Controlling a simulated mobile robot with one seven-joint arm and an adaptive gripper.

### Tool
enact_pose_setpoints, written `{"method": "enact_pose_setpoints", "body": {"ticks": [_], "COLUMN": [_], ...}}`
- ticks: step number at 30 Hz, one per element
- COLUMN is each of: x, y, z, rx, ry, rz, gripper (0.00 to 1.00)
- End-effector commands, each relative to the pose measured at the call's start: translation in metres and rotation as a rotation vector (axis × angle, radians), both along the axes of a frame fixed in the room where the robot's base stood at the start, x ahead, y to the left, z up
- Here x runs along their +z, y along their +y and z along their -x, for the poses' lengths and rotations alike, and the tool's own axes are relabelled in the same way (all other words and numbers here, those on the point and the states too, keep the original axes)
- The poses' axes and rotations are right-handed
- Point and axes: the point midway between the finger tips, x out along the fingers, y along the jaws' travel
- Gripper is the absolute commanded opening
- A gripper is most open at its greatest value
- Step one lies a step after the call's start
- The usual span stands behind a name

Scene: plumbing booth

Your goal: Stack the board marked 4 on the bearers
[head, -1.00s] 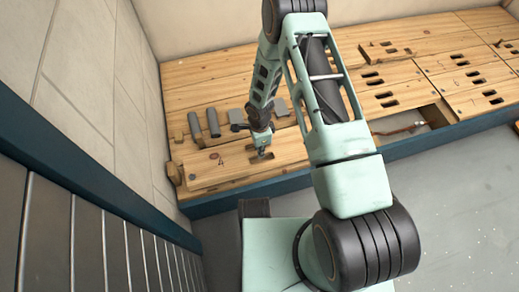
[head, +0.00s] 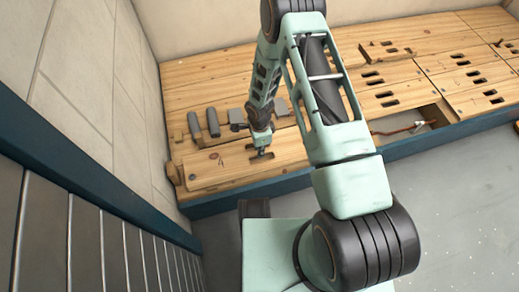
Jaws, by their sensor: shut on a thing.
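The board marked 4 (head: 215,166) is a pale wooden plank with a dark "4" near its left end. It lies at the front left of the wooden platform. My gripper (head: 261,154) points down at the slot in the board and is shut on the board there. The fingertips are small and partly hidden in the slot. Short wooden pieces, perhaps the ends of the bearers (head: 173,173), stick out at the board's left end. The rest of them is hidden, and I cannot tell whether the board touches them or hangs just above.
Two grey cylinders (head: 212,122) and grey blocks (head: 237,117) lie just behind the board. Other slotted boards (head: 470,75) cover the right of the platform. An opening (head: 410,124) there shows a copper-coloured pipe. A wall (head: 105,90) stands close on the left.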

Motion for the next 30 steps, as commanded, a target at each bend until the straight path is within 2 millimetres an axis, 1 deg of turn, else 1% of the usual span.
{"method": "enact_pose_setpoints", "body": {"ticks": [8, 9, 14, 15, 24, 26, 30], "x": [-0.003, -0.004, -0.003, -0.003, -0.003, 0.001, 0.018], "y": [0.0, 0.001, 0.0, 0.0, 0.0, 0.0, 0.0], "z": [-0.001, -0.001, -0.001, -0.001, 0.0, 0.0, -0.001], "rx": [-0.002, -0.001, -0.001, -0.001, -0.001, 0.0, -0.001], "ry": [-0.001, -0.001, -0.001, -0.001, 0.001, 0.0, -0.003], "rz": [0.0, 0.0, 0.0, 0.0, 0.0, 0.0, -0.001], "gripper": [0.0, 0.17, 0.34, 0.36, 0.36, 0.36, 0.36]}}
